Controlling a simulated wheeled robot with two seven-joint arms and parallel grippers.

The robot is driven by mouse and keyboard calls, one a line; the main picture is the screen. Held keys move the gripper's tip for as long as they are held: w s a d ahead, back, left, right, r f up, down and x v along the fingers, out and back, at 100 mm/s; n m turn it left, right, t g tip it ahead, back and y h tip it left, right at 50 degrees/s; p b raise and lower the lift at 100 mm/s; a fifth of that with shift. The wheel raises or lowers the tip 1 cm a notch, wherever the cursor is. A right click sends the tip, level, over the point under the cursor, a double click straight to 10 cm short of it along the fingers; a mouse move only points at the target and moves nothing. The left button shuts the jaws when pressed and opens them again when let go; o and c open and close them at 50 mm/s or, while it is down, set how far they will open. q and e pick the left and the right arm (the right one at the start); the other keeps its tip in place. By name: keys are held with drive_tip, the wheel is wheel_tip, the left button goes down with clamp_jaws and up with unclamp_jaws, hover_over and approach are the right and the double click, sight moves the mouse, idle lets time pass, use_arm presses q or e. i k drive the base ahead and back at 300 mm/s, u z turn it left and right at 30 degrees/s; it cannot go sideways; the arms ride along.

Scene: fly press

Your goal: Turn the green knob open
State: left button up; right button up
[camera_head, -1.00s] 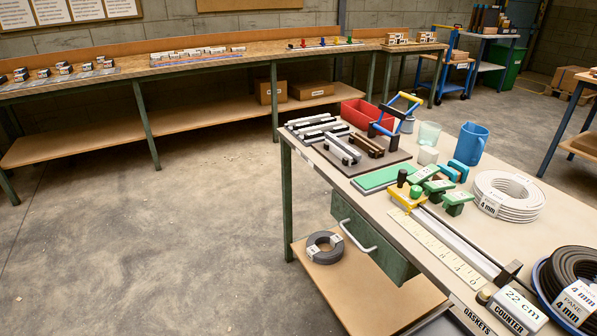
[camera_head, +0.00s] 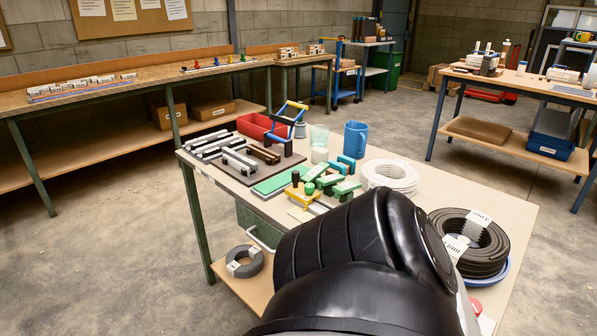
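The green knob (camera_head: 309,188) is small and sits on a yellow carriage (camera_head: 298,201) on the near table, beside a black upright knob (camera_head: 295,177). Whether the green knob is turned is too small to tell. Several green blocks with white labels (camera_head: 345,187) stand just right of it. A large black link of my own arm fills the lower middle and hides the rail beyond the carriage and part of the table. Neither of my grippers shows in the view.
On the near table stand a red bin (camera_head: 258,126), a blue jug (camera_head: 355,139), a white coil (camera_head: 391,176), a dark coil (camera_head: 470,250) and a green mat (camera_head: 273,184). A long bench (camera_head: 150,85) runs along the wall. Open floor lies left of the table.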

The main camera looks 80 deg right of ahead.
sight(308, 188)
drive_tip(key=k, duration=0.65)
drive_tip(key=z, duration=0.95)
